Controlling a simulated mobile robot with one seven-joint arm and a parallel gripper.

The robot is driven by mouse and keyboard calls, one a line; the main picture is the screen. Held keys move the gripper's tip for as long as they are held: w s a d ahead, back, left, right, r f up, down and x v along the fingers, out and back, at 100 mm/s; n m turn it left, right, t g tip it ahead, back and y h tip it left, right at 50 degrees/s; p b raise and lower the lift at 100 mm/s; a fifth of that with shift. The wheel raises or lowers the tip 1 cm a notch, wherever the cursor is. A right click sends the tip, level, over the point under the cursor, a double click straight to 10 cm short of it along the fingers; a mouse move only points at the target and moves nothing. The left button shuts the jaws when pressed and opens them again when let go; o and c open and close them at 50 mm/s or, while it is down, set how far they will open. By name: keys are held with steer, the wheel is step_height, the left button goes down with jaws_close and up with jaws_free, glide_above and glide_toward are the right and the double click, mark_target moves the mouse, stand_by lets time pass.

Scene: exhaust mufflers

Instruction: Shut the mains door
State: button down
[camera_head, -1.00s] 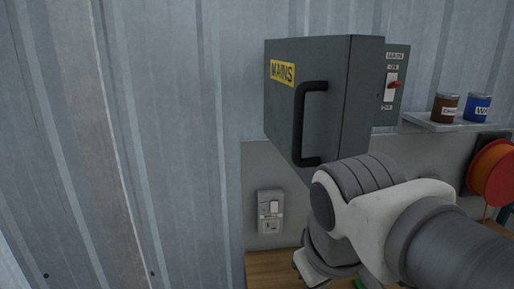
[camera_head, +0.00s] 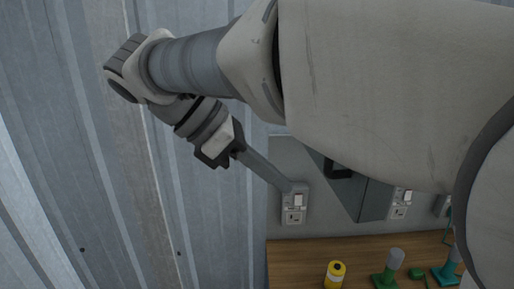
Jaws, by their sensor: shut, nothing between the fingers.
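The dark grey mains box (camera_head: 374,203) hangs on the wall, mostly hidden behind my arm. Only its lower part and the lower end of its black handle (camera_head: 337,171) show. How far the door stands open cannot be told. My gripper (camera_head: 285,184) is shut and empty, to the left of the box. Its narrow grey fingers point down and right, overlapping the top of a wall socket in the picture. Touch cannot be told, and I see no contact with the handle or door.
A wooden bench (camera_head: 300,254) carries a yellow can (camera_head: 335,274) and green-based items (camera_head: 387,270). Corrugated metal wall (camera_head: 60,150) fills the left, with free room before it.

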steer(key=d+f, duration=0.6)
steer(key=d, duration=0.4)
steer(key=shift+w, duration=0.45)
